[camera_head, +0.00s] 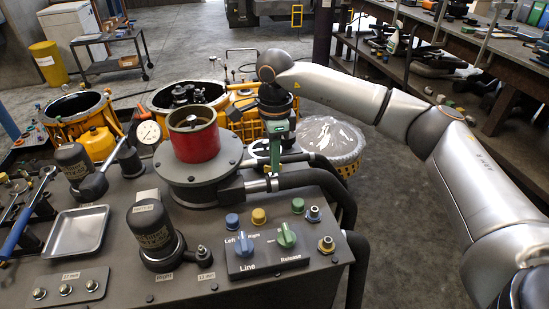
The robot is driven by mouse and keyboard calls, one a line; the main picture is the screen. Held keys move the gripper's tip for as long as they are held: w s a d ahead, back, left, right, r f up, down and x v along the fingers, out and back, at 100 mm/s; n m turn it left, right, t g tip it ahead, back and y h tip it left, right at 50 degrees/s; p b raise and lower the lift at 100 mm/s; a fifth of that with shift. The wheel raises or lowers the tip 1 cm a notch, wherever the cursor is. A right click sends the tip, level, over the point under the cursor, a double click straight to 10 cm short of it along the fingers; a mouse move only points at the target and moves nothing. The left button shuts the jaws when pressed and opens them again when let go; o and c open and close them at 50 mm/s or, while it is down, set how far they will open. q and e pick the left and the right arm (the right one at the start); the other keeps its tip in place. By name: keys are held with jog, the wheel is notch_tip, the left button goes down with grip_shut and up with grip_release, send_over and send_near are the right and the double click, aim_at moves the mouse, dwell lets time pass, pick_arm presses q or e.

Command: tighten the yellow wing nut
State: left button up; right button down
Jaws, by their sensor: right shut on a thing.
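My right arm reaches in from the right, and its gripper (272,176) points down beside the right side of the red cylinder (194,136) on its grey round flange. The fingers are shut on a small yellowish piece at the hose fitting by the flange, which I take for the yellow wing nut (272,184). The fingers hide most of it, so its wings and how tightly it sits cannot be made out. My left gripper is not in view.
Black hoses (315,179) run close to the right gripper. The control box (268,256) with green and blue knobs stands in front, with blue (232,220) and yellow (258,215) caps behind it. A metal tray (77,231) and black cylinders stand left. Yellow housings stand behind the bench.

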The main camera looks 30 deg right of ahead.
jog(key=c, duration=1)
grip_release()
notch_tip(320, 180, up, 13)
jog(key=shift+f, duration=0.2)
